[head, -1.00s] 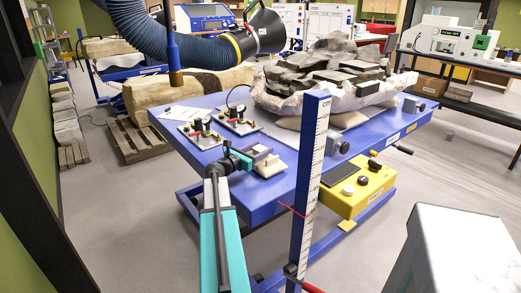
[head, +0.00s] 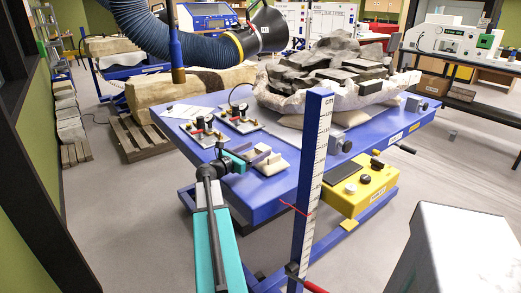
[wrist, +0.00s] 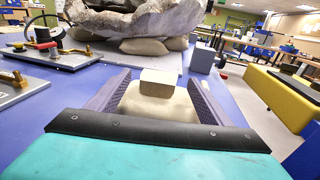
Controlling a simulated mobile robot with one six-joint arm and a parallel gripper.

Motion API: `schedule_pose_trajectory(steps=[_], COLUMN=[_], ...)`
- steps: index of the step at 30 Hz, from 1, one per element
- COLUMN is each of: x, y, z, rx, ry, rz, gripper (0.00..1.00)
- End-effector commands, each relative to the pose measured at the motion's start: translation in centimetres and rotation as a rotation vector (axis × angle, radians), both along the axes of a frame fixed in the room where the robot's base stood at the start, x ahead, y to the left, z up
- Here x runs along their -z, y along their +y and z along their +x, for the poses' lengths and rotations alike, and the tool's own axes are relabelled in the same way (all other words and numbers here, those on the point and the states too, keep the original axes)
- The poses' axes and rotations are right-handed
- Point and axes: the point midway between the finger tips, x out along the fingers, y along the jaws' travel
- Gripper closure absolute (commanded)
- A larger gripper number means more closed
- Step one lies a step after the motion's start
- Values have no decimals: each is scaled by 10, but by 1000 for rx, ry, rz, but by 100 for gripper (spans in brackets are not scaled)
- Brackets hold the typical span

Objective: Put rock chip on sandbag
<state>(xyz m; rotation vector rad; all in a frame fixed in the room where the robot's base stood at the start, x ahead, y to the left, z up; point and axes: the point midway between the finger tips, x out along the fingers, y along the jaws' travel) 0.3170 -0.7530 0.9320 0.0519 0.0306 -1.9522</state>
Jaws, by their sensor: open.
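A small grey-beige block, which looks like the rock chip (wrist: 159,82), rests on a pale cream sandbag (wrist: 158,105) in the wrist view. My gripper (wrist: 158,88) is open, with one purple finger on each side of the chip and bag and gaps visible between. In the head view my gripper (head: 262,156) is low over the near edge of the blue table, at the sandbag (head: 277,166). The chip is hard to make out there, partly behind a finger. The sandbag's near end is hidden by my gripper's body in the wrist view.
Two gauge boards (head: 203,132) stand left of the sandbag on the blue table (head: 262,204). A plaster-jacketed rock block (head: 335,98) lies behind on other bags. A yellow control box (head: 357,190) hangs at the table's right side.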

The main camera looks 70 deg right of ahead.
Motion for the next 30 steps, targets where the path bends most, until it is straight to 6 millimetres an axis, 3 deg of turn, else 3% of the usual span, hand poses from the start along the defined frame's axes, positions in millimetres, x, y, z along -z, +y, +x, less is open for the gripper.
schedule_pose_trajectory(steps=[6,12,18,30], x=[-1,-3,-3,-4], y=[36,58,68,68], z=[14,23,27,27], rx=[-3,-2,-1,0], ry=[0,0,0,0], rz=[0,0,0,0], gripper=[27,27,27,27])
